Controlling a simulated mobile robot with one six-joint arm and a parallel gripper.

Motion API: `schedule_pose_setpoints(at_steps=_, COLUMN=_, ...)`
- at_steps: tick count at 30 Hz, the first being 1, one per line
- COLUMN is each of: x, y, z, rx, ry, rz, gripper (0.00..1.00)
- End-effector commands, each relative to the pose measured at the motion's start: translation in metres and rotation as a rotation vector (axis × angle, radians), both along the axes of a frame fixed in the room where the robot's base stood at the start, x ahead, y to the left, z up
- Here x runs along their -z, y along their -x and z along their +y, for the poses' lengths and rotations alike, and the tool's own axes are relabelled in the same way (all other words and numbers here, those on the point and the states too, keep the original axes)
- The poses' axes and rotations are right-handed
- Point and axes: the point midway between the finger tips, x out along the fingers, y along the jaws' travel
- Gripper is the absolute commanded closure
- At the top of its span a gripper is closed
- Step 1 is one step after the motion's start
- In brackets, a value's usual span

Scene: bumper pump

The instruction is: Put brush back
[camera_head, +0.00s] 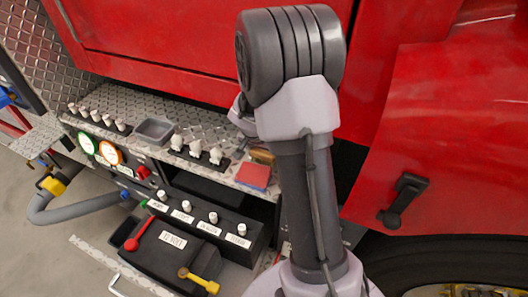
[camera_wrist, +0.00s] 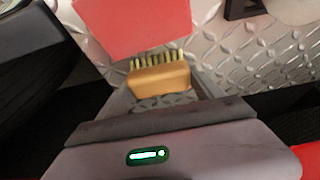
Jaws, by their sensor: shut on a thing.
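The brush (camera_wrist: 161,76) has a tan wooden block and a row of yellowish bristles. In the wrist view my gripper (camera_wrist: 162,88) is shut on its block, with one grey finger at each side. The bristles point away from my palm, towards a red pad. In the head view the brush (camera_head: 262,156) shows as a small tan piece at the back edge of the red pad, on or just above the metal shelf. My arm hides most of the gripper there, and I cannot tell whether the brush touches the shelf.
The red pad (camera_head: 253,175) lies at the shelf's front edge, close to the brush. The diamond-plate shelf (camera_head: 205,130) also carries a grey tray (camera_head: 154,131) and several white knobs (camera_head: 196,149). A pump panel with levers is below; red bodywork (camera_head: 440,140) is at right.

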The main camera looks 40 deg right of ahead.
Motion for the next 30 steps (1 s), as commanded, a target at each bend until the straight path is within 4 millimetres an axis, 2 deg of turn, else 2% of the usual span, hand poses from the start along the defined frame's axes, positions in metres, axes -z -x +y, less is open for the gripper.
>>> schedule_pose_setpoints(at_steps=7, x=0.003, y=0.000, z=0.000, rx=0.000, ry=0.000, rz=0.000, gripper=0.62)
schedule_pose_setpoints(at_steps=8, x=0.002, y=0.000, z=0.000, rx=0.000, ry=0.000, rz=0.000, gripper=0.18)
schedule_pose_setpoints(at_steps=10, x=0.001, y=0.000, z=0.000, rx=0.000, ry=0.000, rz=0.000, gripper=0.04)
schedule_pose_setpoints(at_steps=11, x=0.001, y=0.000, z=0.000, rx=0.000, ry=0.000, rz=0.000, gripper=0.02)
schedule_pose_setpoints(at_steps=19, x=0.000, y=0.000, z=0.000, rx=0.000, ry=0.000, rz=0.000, gripper=0.02)
schedule_pose_setpoints(at_steps=21, x=-0.005, y=0.000, z=0.000, rx=0.000, ry=0.000, rz=0.000, gripper=0.02)
schedule_pose_setpoints(at_steps=23, x=-0.016, y=0.001, z=0.004, rx=-0.002, ry=0.001, rz=-0.002, gripper=0.02)
schedule_pose_setpoints(at_steps=30, x=-0.081, y=0.015, z=0.027, rx=-0.002, ry=0.001, rz=-0.004, gripper=0.02)
